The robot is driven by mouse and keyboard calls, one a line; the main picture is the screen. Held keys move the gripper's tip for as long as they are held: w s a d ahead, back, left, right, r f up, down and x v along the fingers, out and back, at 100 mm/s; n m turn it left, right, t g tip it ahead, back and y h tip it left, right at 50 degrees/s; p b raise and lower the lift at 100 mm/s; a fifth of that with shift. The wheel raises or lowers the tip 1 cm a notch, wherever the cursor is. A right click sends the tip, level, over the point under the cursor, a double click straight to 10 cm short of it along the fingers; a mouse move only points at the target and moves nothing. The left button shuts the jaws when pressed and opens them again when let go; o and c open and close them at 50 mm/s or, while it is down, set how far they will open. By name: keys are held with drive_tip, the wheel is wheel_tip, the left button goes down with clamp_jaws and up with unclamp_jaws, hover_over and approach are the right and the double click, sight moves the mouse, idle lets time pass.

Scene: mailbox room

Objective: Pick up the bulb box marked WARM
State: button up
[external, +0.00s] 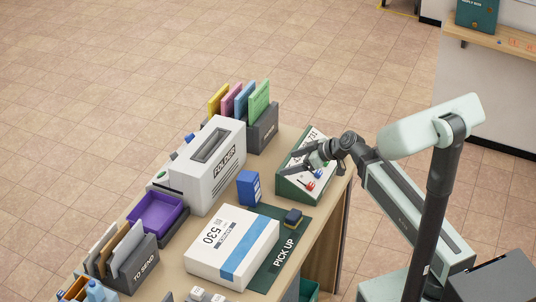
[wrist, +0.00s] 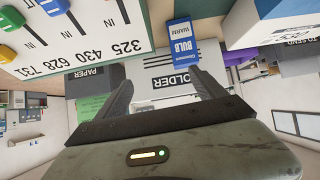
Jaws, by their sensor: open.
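The bulb box (external: 248,188) is a small blue upright box on the desk, between the folder machine and the white parcel. In the wrist view the bulb box (wrist: 181,41) shows upside down, with BULB and WARM readable on its face. My gripper (external: 296,163) is over the slanted panel at the desk's right side, apart from the box. In the wrist view my gripper (wrist: 160,80) has its two dark fingers spread with nothing between them, and the box appears beyond and between the fingertips.
The white parcel (external: 211,249) lies in front of the box. The grey folder machine (external: 208,182) stands behind it. The slanted panel (external: 292,190) with coloured knobs is to its right. A small dark blue item (external: 293,217) sits on the green PICK UP mat (external: 268,280).

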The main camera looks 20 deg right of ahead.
sight(256, 181)
drive_tip(key=a+f+b, duration=0.2)
drive_tip(key=a+f+y+b, duration=0.1)
drive_tip(key=a+f+b, duration=0.1)
drive_tip(key=a+b, duration=0.1)
drive_tip(key=w+a+f+t+y+b, duration=0.1)
drive_tip(key=a+f+b, duration=0.1)
drive_tip(key=a, duration=0.1)
drive_tip(key=shift+b, duration=0.35)
drive_tip(key=shift+s+a+r, duration=0.1)
drive_tip(key=shift+s+a, duration=0.05)
drive_tip(key=shift+a, duration=0.15)
drive_tip(key=b+x, duration=0.2)
drive_tip(key=x, duration=0.5)
drive_tip(key=shift+w+a+b, duration=0.2)
drive_tip(key=shift+a+b, duration=0.1)
drive_tip(key=shift+b, duration=0.1)
drive_tip(key=shift+d, duration=0.1)
drive_tip(key=c, duration=1.5)
